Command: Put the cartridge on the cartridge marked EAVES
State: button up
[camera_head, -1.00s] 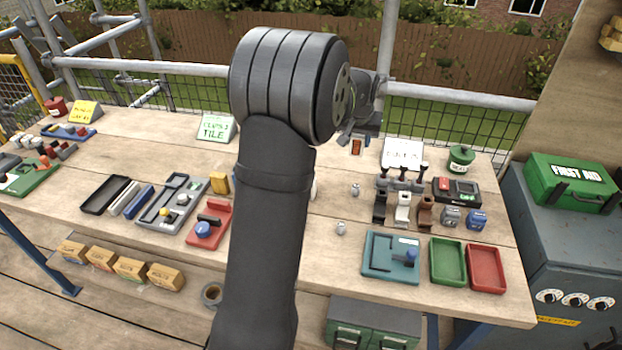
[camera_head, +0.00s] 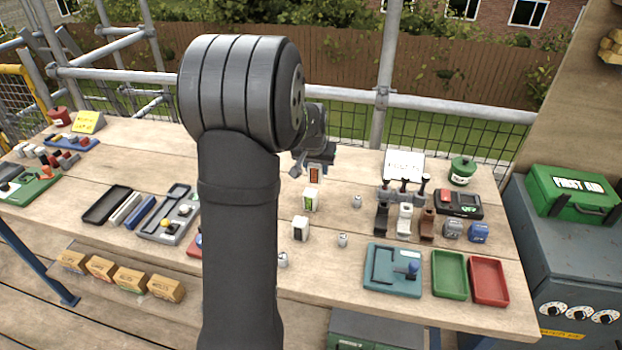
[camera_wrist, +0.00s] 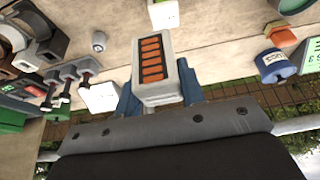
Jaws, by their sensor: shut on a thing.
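My gripper (camera_head: 307,164) is shut on a pale cartridge with an orange slatted face (camera_head: 314,175), held above the table. The held cartridge (camera_wrist: 153,66) fills the middle of the wrist view between the two blue fingers. A white cartridge with a green mark (camera_head: 311,200) stands on the table just below it in the head view. Another white cartridge with a dark face (camera_head: 300,230) stands nearer the front. A white cartridge (camera_wrist: 163,14) also shows at the top of the wrist view, apart from the held one. I cannot read EAVES on any of them.
Small grey weights (camera_head: 356,201) stand to the right, with a rack of levers (camera_head: 403,190) beyond them. A teal tray (camera_head: 393,270), a green tray (camera_head: 449,274) and a red tray (camera_head: 488,281) lie at front right. My arm hides the table's middle.

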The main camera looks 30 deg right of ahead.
aim_at(311, 178)
jog(key=shift+w+a+f, duration=0.3)
jog(key=shift+w+f, duration=0.25)
jog(key=shift+w, duration=0.3)
jog(key=shift+f, duration=2)
jog(key=shift+f, duration=0.1)
jog(key=shift+f, duration=0.1)
jog(key=o, duration=1)
